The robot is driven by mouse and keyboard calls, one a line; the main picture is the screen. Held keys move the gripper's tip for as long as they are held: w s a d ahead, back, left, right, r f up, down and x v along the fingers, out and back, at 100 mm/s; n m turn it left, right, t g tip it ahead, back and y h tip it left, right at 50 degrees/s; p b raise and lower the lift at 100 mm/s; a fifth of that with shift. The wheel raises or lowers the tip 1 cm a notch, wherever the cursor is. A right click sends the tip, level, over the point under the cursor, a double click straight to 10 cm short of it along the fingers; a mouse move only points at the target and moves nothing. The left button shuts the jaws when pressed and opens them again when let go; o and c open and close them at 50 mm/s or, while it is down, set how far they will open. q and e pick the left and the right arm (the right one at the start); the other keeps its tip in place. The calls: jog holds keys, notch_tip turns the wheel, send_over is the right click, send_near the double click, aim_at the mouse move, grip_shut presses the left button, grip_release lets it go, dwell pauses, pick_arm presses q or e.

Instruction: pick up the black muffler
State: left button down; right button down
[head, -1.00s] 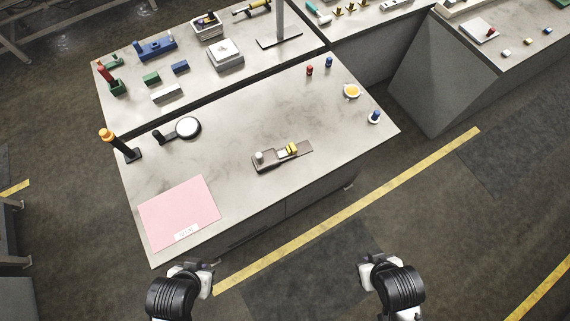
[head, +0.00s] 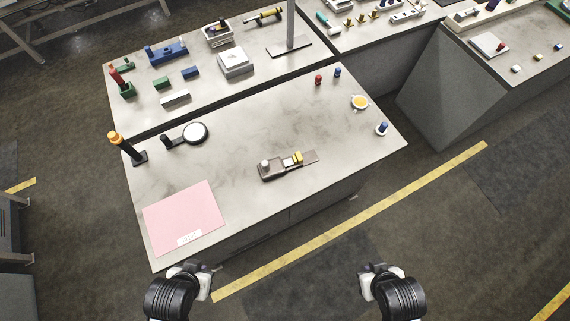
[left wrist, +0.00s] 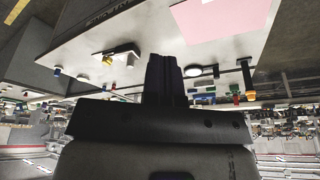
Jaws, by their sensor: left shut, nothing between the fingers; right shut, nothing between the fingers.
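I cannot pick out a black muffler with certainty. A small dark upright piece (head: 166,142) stands at the left of the near table, beside a round white disc with a black rim (head: 195,133); it is too small to identify. My left gripper (head: 206,271) is at the bottom of the head view, in front of the near table's edge. In the left wrist view its dark fingers (left wrist: 165,75) are together and empty. My right gripper (head: 370,269) is shut and empty over the floor, right of the left one. Both are well apart from the items on the table.
The near table (head: 240,200) holds a pink sheet (head: 183,216), a brown fixture (head: 275,171), an orange-topped post (head: 118,139), a yellow-filled cup (head: 360,102) and small red and blue pieces. A back table (head: 205,97) carries several blocks. The near table's centre is mostly clear.

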pick_arm(q)
jog(key=c, duration=1.8)
grip_release()
jog(key=o, duration=1.1)
jog(key=shift+a, duration=0.1)
